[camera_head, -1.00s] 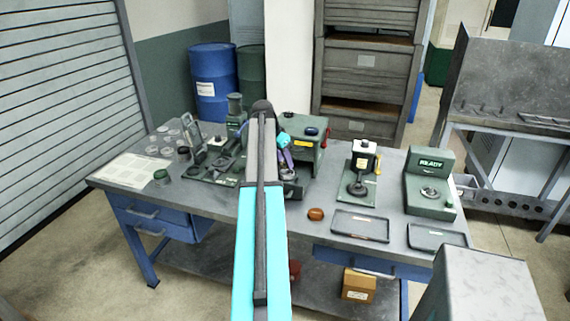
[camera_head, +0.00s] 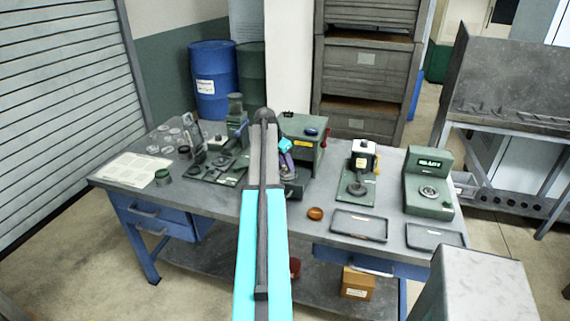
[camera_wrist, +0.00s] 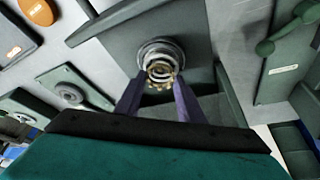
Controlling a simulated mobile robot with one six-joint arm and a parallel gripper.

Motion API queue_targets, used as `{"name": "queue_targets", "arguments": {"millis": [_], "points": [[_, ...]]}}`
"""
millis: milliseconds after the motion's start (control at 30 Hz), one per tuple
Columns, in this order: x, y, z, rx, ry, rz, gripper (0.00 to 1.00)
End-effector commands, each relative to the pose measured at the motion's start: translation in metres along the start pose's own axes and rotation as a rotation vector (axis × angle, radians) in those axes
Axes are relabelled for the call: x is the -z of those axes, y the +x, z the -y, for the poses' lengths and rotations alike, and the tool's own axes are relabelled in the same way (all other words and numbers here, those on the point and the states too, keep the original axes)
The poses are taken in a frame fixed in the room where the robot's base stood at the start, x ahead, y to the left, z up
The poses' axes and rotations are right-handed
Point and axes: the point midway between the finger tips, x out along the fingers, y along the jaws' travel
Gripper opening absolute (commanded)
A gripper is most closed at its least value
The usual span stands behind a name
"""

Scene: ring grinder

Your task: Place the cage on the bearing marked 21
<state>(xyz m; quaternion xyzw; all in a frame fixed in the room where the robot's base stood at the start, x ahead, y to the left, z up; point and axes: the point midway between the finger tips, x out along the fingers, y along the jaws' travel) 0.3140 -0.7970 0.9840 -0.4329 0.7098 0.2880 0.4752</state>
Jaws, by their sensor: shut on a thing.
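In the wrist view, my gripper (camera_wrist: 160,79) has its two purple fingers close around a small brass-coloured toothed ring, which looks like the cage (camera_wrist: 161,84). The cage lies in line with silver concentric rings (camera_wrist: 158,48) on a grey-green machine, probably a bearing. I cannot tell whether the cage touches them. No number 21 is readable. In the head view, my gripper (camera_head: 287,160) is at the front of the green machine (camera_head: 310,135) mid-bench, partly behind my arm. The cage cannot be made out there.
On the bench (camera_head: 225,207), a press-like stand (camera_head: 360,175) and a green display unit (camera_head: 428,180) stand to the right. Two dark trays (camera_head: 359,225) and an orange-brown piece (camera_head: 315,213) lie at the front. Fixtures, small rings and a paper sheet (camera_head: 133,169) fill the left.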

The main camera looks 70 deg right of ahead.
Motion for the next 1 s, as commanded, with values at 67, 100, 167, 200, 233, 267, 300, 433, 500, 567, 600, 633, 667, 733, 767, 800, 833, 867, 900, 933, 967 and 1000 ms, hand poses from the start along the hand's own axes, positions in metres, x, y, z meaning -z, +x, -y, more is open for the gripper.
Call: {"name": "queue_targets", "arguments": {"millis": [67, 100, 167, 200, 233, 267, 300, 433, 500, 567, 600, 633, 667, 733, 767, 800, 833, 867, 900, 933, 967, 1000], "points": [[-0.002, 0.0039, -0.0003, -0.001, -0.001, 0.001, 0.12], [-0.0026, 0.0055, -0.0003, -0.001, -0.001, 0.001, 0.12], [-0.0031, 0.0068, -0.0002, -0.001, 0.0, 0.0, 0.12], [-0.0032, 0.0071, -0.0001, 0.0, 0.0, 0.0, 0.12], [-0.0032, 0.0072, 0.0, 0.0, 0.0, 0.0, 0.12], [-0.0032, 0.0072, 0.0, 0.0, 0.0, 0.0, 0.12], [-0.0032, 0.0072, 0.0, 0.0, 0.0, 0.0, 0.12], [-0.0034, 0.0074, 0.0001, 0.0, 0.0, 0.0, 0.12], [-0.0041, 0.0089, 0.0001, 0.0, 0.0, 0.0, 0.12], [-0.0046, 0.0101, 0.0001, 0.0, 0.0, 0.0, 0.12], [-0.0047, 0.0102, 0.0001, 0.0, 0.0, 0.0, 0.37], [-0.0044, 0.0097, 0.0002, 0.0, 0.0, 0.0, 0.42], [-0.0044, 0.0096, 0.0002, 0.0, 0.0, 0.0, 0.47], [-0.0045, 0.0096, 0.0002, 0.0, 0.0, 0.0, 0.54], [-0.0044, 0.0095, 0.0002, 0.0, 0.0, 0.0, 0.54], [-0.0045, 0.0095, 0.0002, 0.0, 0.0, 0.0, 0.54], [-0.0045, 0.0095, 0.0002, 0.0, 0.0, 0.0, 0.54], [-0.0045, 0.0095, 0.0003, 0.0, 0.0, 0.0, 0.54], [-0.0045, 0.0095, 0.0003, 0.0, 0.0, 0.0, 0.54], [-0.0045, 0.0095, 0.0003, 0.0, 0.0, 0.0, 0.54], [-0.0045, 0.0094, 0.0003, 0.0, 0.0, 0.0, 0.54], [-0.0044, 0.0092, 0.0004, 0.0, 0.0, 0.0, 0.54]]}}
